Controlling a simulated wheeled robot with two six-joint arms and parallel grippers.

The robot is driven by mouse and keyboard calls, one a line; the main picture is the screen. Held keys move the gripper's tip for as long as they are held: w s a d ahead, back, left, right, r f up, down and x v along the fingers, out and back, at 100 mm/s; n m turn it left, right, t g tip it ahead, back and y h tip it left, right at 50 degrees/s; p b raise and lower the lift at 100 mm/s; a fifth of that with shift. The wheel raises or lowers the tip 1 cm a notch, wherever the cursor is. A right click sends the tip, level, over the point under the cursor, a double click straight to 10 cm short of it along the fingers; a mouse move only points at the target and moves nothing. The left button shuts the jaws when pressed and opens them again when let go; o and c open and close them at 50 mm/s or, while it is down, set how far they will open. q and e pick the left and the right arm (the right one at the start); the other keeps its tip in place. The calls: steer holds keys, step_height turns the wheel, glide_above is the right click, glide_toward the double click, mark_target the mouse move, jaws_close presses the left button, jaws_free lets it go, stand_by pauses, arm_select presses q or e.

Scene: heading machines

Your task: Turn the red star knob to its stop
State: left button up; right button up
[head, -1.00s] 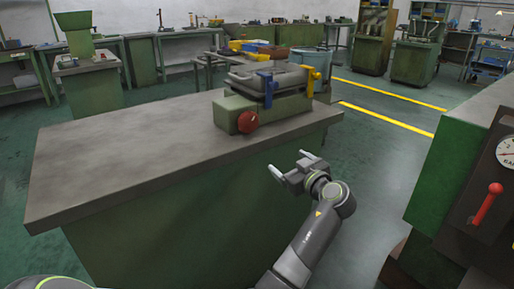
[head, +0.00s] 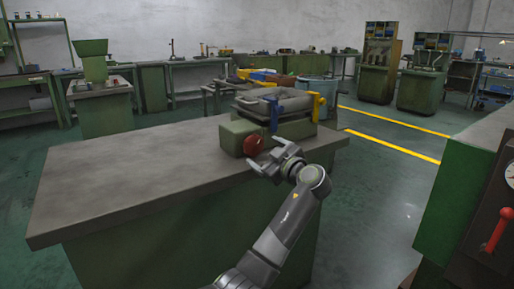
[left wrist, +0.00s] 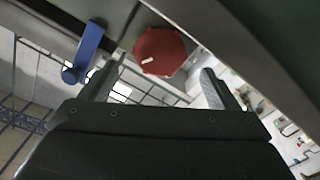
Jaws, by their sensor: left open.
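The red star knob (head: 253,145) is on the front face of the green machine (head: 236,136), which stands on the grey bench top. My left gripper (head: 267,158) is open at the bench's edge, just in front of the knob and slightly to its right. In the left wrist view the knob (left wrist: 160,52) has a small pale mark and lies ahead of the two open fingers (left wrist: 155,85), roughly between them. I cannot tell whether the fingers touch it. A blue lever (left wrist: 84,50) is left of the knob there. My right gripper is not in view.
The bench top (head: 125,170) is clear left of the machine. Yellow clamps (head: 316,105) are at the machine's right end. A green cabinet with a red lever (head: 497,230) stands at the right. Open floor lies between.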

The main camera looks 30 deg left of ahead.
mark_target(256, 146)
arm_select(q)
steer(key=x, duration=0.5)
steer(key=c, duration=1)
